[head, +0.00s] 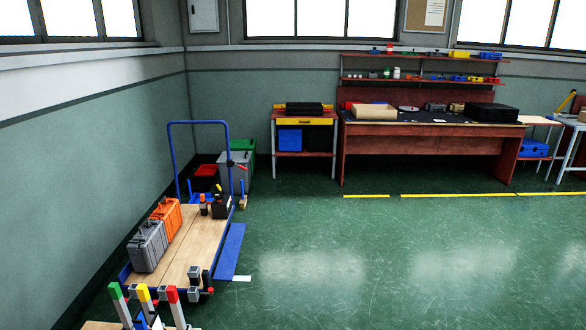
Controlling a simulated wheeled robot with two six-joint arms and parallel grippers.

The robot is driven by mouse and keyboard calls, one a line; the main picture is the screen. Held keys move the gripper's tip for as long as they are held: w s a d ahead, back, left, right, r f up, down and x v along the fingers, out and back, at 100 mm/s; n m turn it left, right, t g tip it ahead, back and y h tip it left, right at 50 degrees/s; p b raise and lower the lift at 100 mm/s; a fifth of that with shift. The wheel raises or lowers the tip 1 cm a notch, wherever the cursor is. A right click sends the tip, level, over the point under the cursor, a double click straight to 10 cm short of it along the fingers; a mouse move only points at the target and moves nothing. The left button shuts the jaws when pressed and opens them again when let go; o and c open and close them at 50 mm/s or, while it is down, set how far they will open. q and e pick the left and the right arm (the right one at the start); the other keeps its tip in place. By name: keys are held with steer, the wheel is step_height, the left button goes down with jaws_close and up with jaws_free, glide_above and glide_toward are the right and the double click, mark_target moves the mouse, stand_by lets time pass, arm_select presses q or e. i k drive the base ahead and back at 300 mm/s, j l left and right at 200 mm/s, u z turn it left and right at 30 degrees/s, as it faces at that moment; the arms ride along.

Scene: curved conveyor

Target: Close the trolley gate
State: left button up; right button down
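The trolley has a light wooden deck (186,245) and a tall blue tube handle (198,123) at its far end. A flat blue panel (231,250), which looks like the gate, lies along the deck's right edge and slopes outward and down. A small white plate (242,278) is at its near end. Grey and black blocks (200,274) sit at the deck's near right corner, and a dark fitting (221,207) is at the far right corner. Whether these are latches is too small to tell. Neither of my grippers shows in the head view.
A grey case (148,246) and an orange case (167,216) stand on the deck's left side. Posts with green, yellow and red tops (144,293) rise at the bottom left. Bins (236,172) stand behind the trolley. The green floor (380,260) to the right is clear up to the workbench (430,133).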

mark_target(225, 270)
steer(key=i+u, duration=0.15)
steer(key=i, duration=0.4)
steer(key=i+l+u, duration=0.2)
steer(key=i, duration=0.35)
steer(key=i+l+u, duration=0.15)
steer(key=i, duration=0.4)
